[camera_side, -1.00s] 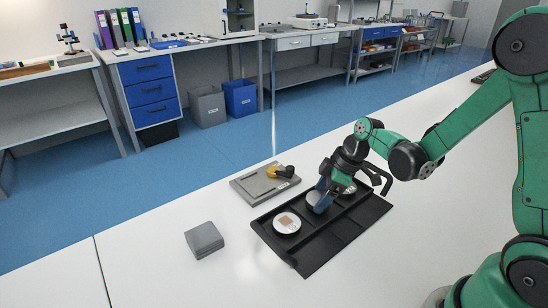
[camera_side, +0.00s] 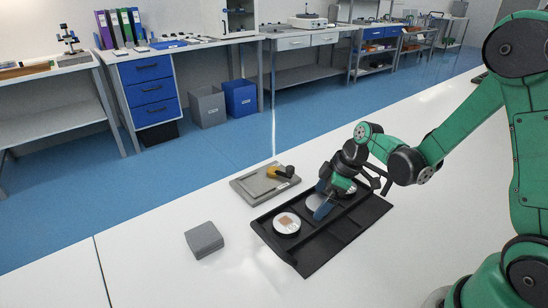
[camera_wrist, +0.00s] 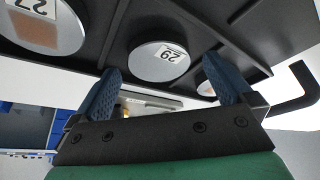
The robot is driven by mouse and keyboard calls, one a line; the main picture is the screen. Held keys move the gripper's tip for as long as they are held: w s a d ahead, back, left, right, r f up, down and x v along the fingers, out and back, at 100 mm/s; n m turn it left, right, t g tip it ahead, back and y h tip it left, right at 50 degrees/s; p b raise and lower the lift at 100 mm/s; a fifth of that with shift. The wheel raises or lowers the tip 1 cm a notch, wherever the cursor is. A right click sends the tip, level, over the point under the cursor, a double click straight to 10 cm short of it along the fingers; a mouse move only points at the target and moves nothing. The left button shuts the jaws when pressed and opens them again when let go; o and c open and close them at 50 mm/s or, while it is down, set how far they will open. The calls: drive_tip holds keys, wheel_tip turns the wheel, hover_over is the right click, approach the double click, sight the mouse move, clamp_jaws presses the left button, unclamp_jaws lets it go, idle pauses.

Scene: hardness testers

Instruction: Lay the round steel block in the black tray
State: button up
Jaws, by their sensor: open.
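The black tray (camera_side: 322,259) lies on the white bench and has several compartments. A round steel block (camera_wrist: 160,62) with a white label that seems to read 29 lies in its middle back compartment; it also shows in the side view (camera_side: 314,201), partly hidden by a finger. A second round block (camera_side: 286,223) with a copper-coloured square lies in the left compartment. A third (camera_side: 351,189) is partly hidden behind my gripper at the right. My gripper (camera_wrist: 161,65) is open, its blue fingers either side of the middle block and apart from it in the wrist view.
A grey block (camera_side: 204,240) stands on the bench left of the tray. A grey plate (camera_side: 262,186) with a yellow and black tool (camera_side: 282,171) lies behind the tray, close to its edge. The tray's front compartments look empty. The bench in front is clear.

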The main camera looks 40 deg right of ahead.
drive_tip(key=v, duration=1.2)
drive_tip(key=s+a+r+m+t+h, duration=0.1)
drive_tip(key=s+a+m+t+h, duration=0.2)
drive_tip(key=a+m, duration=0.4)
drive_tip(key=shift+a+r+m+t, duration=0.25)
drive_tip(key=shift+m+t, duration=0.15)
drive_tip(key=shift+m, duration=0.3)
